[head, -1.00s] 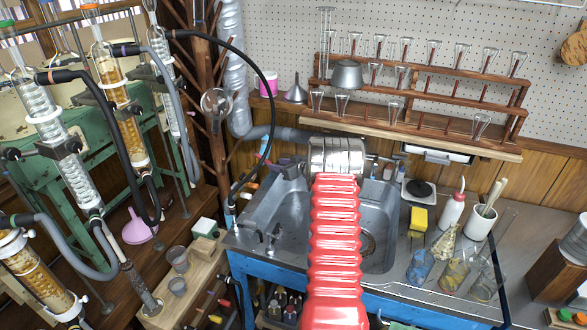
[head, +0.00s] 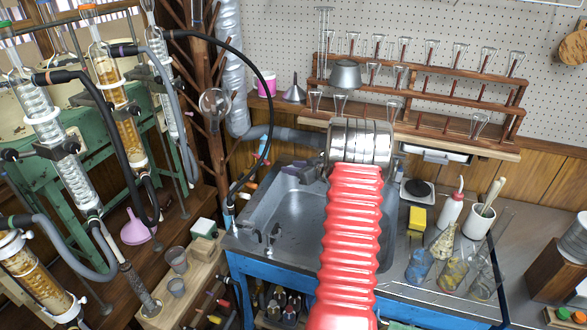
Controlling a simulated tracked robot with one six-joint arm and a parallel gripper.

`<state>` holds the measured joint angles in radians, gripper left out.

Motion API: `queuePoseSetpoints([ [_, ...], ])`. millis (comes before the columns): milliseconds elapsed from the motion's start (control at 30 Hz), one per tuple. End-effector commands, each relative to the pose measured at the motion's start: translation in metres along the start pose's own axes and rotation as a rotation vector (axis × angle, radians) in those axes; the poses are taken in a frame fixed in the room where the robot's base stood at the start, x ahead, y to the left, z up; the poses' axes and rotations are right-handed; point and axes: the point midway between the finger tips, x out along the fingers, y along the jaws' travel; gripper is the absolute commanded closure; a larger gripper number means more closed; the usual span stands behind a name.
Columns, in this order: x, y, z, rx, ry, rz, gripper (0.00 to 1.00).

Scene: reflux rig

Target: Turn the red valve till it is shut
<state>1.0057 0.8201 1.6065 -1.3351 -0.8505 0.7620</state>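I cannot pick out the red valve with certainty. Small red pieces (head: 224,303) show among the hoses and fittings below the left end of the sink, too small to tell what they are. My red ribbed arm rises from the bottom of the head view across the sink and ends in a shiny metal cuff in front of the sink's back edge.
A steel sink (head: 300,215) with small taps (head: 272,238) stands on a blue frame. Glass columns with hoses stand at left. A wooden rack (head: 440,93) of glassware is behind. A yellow block (head: 417,219), a white bottle (head: 451,211) and flasks (head: 452,272) stand at right.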

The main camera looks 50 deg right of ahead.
Motion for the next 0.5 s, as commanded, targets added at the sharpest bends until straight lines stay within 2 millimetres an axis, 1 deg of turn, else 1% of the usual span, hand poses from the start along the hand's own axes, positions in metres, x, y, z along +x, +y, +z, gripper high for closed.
queuePoseSetpoints([
  [33,0.000,0.000,0.000,0.000,0.000,0.000,0.69],
  [133,0.001,-0.002,-0.005,-0.006,-0.001,0.006,0.76],
  [267,0.002,-0.009,-0.024,-0.025,-0.003,0.033,0.85],
  [367,0.002,-0.019,-0.049,-0.047,-0.008,0.069,0.92],
  [400,0.002,-0.025,-0.061,-0.057,-0.010,0.086,0.95],
  [467,0.001,-0.034,-0.078,-0.070,-0.015,0.115,0.99],
  [500,-0.001,-0.041,-0.090,-0.080,-0.019,0.134,1.00],
])
